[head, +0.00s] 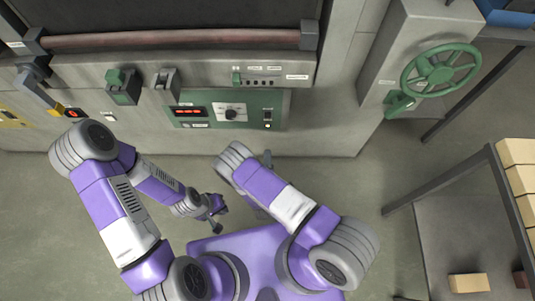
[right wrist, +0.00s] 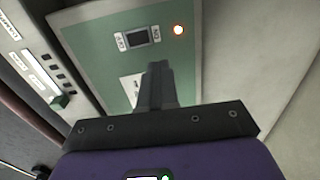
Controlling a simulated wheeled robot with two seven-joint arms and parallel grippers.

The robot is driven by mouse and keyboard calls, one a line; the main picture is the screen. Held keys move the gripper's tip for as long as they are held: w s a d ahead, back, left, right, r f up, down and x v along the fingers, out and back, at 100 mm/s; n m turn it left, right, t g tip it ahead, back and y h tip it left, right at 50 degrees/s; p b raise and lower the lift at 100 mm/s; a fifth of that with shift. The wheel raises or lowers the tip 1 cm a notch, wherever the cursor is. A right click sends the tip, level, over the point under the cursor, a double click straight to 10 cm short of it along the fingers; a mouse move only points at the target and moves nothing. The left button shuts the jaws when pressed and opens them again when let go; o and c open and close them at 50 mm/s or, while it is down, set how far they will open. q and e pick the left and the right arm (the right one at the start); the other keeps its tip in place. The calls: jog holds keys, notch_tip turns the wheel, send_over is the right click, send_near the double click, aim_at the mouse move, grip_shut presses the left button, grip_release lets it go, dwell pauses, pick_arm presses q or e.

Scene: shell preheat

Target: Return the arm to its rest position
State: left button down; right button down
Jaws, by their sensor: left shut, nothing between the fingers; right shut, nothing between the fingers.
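My left arm folds in from the left in the head view, and its gripper (head: 216,220) is shut and empty above the floor, beside my own purple base. My right arm reaches forward from the lower right. Its gripper (head: 267,159) is shut and empty, just in front of the furnace face and below the green control panel (head: 277,99). I cannot tell the gap to the panel.
A green handwheel (head: 438,69) stands out at upper right. A table frame (head: 437,179) and pale bricks (head: 517,181) are at right. Open floor lies between my right arm and the table.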

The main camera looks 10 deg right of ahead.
dwell(0.3)
jog(key=s+d+f+m+g+y, duration=0.25)
jog(key=s+f+m+g, duration=0.3)
jog(key=m+g, duration=0.5)
jog(key=s+a+r+m+g+y, duration=0.3)
jog(key=s+r+m+g+y, duration=0.2)
jog(key=s, duration=0.6)
notch_tip(320, 180, up, 2)
jog(key=shift+s+r+m+y, duration=0.25)
jog(key=shift+m+y, duration=0.2)
jog(key=shift+m, duration=0.7)
